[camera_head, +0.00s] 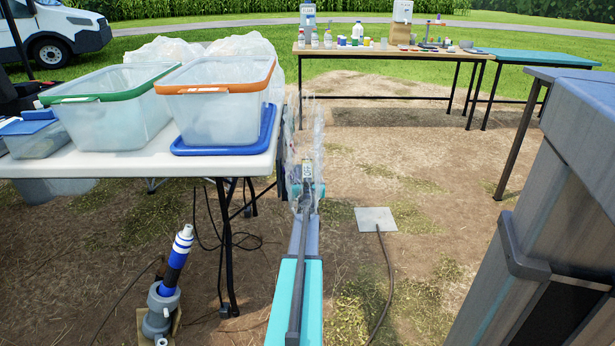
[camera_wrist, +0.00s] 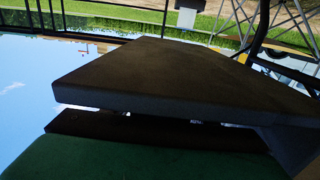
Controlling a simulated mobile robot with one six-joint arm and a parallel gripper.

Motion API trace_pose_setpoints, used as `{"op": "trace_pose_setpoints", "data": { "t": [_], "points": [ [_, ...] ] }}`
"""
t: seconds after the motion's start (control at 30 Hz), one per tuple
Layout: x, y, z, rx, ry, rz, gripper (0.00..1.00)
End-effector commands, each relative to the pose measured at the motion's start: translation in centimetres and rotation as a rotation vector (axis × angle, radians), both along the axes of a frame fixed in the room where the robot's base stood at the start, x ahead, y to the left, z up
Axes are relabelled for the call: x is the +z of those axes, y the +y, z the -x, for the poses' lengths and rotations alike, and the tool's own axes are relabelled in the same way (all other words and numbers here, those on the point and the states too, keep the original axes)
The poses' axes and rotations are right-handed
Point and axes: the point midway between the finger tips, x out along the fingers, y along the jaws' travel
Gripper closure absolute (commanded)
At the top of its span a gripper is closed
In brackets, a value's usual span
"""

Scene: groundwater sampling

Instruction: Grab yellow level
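I cannot make out a clear yellow level in either view. My arm runs forward from the bottom middle of the head view, beside the right end of the white table. My gripper (camera_head: 306,190) is at its far end, partly covered by clear plastic bags (camera_head: 318,140), and its fingers are too small to tell apart. The wrist view is tilted, with sky at the lower left. Large dark slabs (camera_wrist: 180,85) and a green surface (camera_wrist: 140,160) fill its middle and bottom; I cannot tell what they are. A small yellow patch (camera_wrist: 242,58) shows at their upper right edge.
The white table (camera_head: 150,165) at left bears a green-rimmed bin (camera_head: 110,115) and an orange-rimmed bin (camera_head: 220,110). A wooden table (camera_head: 390,52) with bottles stands at the back. A large grey case (camera_head: 560,220) is at right. A plate with a hose (camera_head: 376,220) lies on the ground.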

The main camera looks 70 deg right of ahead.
Motion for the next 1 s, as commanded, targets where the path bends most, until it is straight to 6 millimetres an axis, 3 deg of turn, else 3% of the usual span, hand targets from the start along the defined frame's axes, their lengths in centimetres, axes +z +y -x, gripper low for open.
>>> {"op": "trace_pose_setpoints", "data": {
  "t": [0.03, 0.23, 0.27, 0.67, 0.87, 1.0],
  "points": [
    [0.0, 0.0, 0.0, 0.0, 0.0, 0.0, 0.57],
    [0.0, 0.0, 0.0, 0.0, 0.0, 0.0, 0.91],
    [0.1, 0.0, -0.1, 0.001, 0.0, 0.001, 0.92],
    [0.8, 0.0, -0.1, 0.001, 0.0, 0.001, 0.92],
    [3.0, 0.1, -0.1, 0.001, -0.001, 0.003, 0.92],
    [5.5, 0.1, -0.1, 0.001, -0.001, 0.003, 0.92]
  ]
}}
